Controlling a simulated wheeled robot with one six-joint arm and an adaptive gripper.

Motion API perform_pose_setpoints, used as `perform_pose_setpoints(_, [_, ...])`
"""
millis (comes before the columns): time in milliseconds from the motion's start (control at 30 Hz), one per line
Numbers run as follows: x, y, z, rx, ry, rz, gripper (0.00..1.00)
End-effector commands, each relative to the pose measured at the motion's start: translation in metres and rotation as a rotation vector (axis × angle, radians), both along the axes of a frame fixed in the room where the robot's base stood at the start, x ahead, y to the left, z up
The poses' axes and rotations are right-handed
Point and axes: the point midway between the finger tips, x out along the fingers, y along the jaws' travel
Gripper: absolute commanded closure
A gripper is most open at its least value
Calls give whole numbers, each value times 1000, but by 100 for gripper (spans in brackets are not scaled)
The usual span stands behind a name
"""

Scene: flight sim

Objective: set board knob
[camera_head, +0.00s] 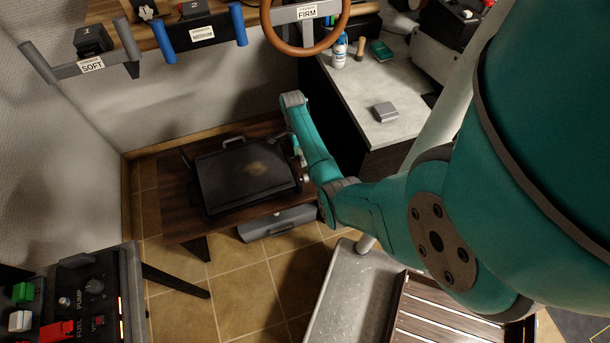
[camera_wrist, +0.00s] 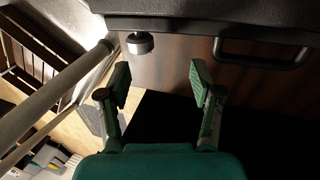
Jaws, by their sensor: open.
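A round silver knob (camera_wrist: 140,42) sticks out from a brown side face in the wrist view, under a dark top edge. My gripper (camera_wrist: 159,82) is open and empty, its two green fingers spread. The knob is ahead of the fingertips and left of the middle of the gap, apart from both fingers. In the head view my arm reaches down to the right side of a black case (camera_head: 245,172) on a low wooden table; my fingers are mostly hidden there. Which knob the task means is not labelled.
A dark handle (camera_wrist: 262,52) sits right of the knob, and a pale bar (camera_wrist: 50,95) runs along the left. A panel (camera_head: 88,295) with switches and a small knob stands lower left. A grey worktop (camera_head: 365,95) is right of the low table (camera_head: 178,205).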

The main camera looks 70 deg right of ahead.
Motion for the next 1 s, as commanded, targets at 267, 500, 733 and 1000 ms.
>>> perform_pose_setpoints(267, [-25, 27, 24, -141, -125, 2, 35])
perform_pose_setpoints(500, [-34, 37, 37, -189, -167, 3, 35])
perform_pose_setpoints(733, [-34, 38, 16, -188, -167, 4, 35])
perform_pose_setpoints(1000, [-35, 38, -32, -188, -167, 4, 35])
